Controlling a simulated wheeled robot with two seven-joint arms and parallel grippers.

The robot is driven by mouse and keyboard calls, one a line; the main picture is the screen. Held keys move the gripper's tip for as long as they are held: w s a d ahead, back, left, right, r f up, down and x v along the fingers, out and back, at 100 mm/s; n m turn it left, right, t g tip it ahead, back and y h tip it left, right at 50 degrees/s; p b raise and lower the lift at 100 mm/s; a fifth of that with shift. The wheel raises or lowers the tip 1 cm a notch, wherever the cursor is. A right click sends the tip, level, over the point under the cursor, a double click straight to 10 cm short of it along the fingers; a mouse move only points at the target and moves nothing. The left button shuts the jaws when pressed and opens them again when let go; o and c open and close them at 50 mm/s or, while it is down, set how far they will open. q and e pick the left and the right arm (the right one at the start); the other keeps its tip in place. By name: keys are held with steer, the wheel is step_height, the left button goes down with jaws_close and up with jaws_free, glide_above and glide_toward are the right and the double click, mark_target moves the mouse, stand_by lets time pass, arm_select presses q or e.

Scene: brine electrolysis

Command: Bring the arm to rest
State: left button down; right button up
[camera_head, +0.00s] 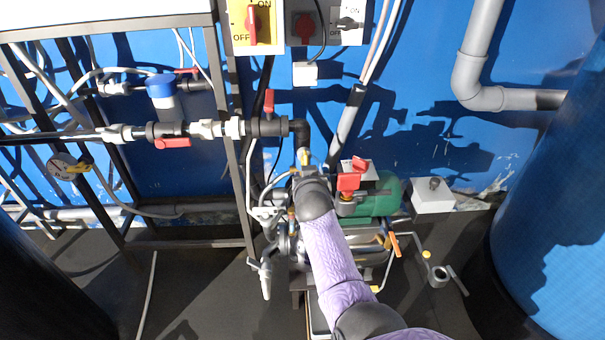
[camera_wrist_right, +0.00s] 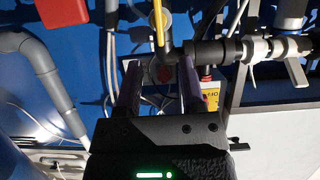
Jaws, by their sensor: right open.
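My right arm (camera_head: 342,265), with a purple sleeve, reaches up from the bottom of the head view toward the pipework in front of the blue wall. Its dark wrist hides most of the hand there. In the right wrist view my right gripper (camera_wrist_right: 160,80) is open, with its two fingers apart and nothing clearly held. The dark pipe elbow (camera_wrist_right: 172,52) appears just beyond the fingertips. I cannot tell whether they touch it. The elbow also shows in the head view (camera_head: 301,130). My left gripper is in neither view.
A black pipe with a red-handled valve (camera_head: 268,103) runs left across a metal frame (camera_head: 238,175). A green pump (camera_head: 377,200) with red valve handles (camera_head: 348,181) sits close beside the arm. A large blue tank (camera_head: 555,200) stands at right. Switches (camera_head: 252,24) hang above.

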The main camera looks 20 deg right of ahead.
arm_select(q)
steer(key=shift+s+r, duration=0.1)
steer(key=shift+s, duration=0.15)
arm_select(e)
steer(key=shift+f, duration=0.1)
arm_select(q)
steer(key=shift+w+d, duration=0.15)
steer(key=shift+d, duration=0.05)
